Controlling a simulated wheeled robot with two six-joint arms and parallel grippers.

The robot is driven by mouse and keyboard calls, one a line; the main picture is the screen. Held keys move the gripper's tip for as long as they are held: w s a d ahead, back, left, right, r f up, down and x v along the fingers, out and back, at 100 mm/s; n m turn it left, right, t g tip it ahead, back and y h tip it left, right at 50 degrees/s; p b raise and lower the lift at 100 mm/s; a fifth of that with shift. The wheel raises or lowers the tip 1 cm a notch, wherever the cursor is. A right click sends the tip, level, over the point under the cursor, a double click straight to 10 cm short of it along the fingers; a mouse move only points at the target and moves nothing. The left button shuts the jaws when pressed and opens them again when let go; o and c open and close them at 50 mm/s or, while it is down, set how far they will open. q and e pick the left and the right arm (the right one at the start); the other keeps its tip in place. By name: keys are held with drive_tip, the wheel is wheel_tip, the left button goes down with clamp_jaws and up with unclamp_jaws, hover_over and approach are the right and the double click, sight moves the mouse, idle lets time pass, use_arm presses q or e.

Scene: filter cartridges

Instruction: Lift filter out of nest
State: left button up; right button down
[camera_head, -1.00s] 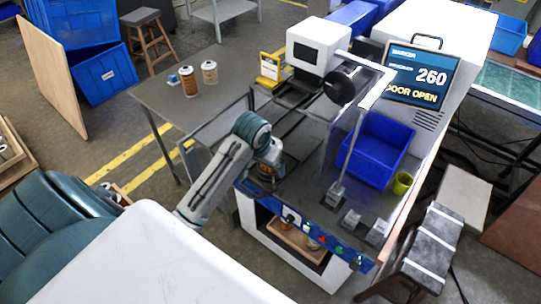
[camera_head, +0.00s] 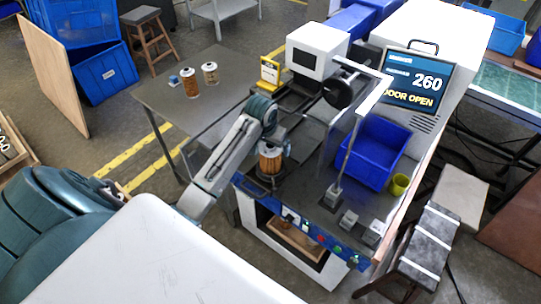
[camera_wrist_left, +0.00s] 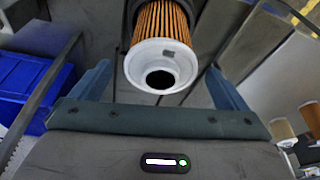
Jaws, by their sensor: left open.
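The filter (camera_head: 270,160), with orange pleats and a white end cap, stands in the nest (camera_head: 259,183) at the machine's front left. In the left wrist view the filter's cap (camera_wrist_left: 160,66), with its dark round hole, faces the camera. My left gripper (camera_head: 274,138) is just above the filter in the head view. In the wrist view its fingers are spread wide, one on each side of the cap, with gaps on both sides. The filter's far end and most of the nest are hidden in the wrist view. My right gripper is not in view.
Two more filters (camera_head: 189,84) (camera_head: 210,73) stand on the grey side table (camera_head: 160,95) with a small blue item. A blue bin (camera_head: 375,152) and a yellow cup (camera_head: 399,184) are on the machine's right. The screen (camera_head: 418,82) reads 260, DOOR OPEN.

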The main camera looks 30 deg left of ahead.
use_arm(q)
drive_tip(key=shift+p+x, duration=0.35)
drive_tip(key=shift+x, duration=1.15)
drive_tip(key=c, duration=1.1)
drive_tip(key=shift+c, duration=0.4)
drive_tip(key=shift+r, duration=0.15)
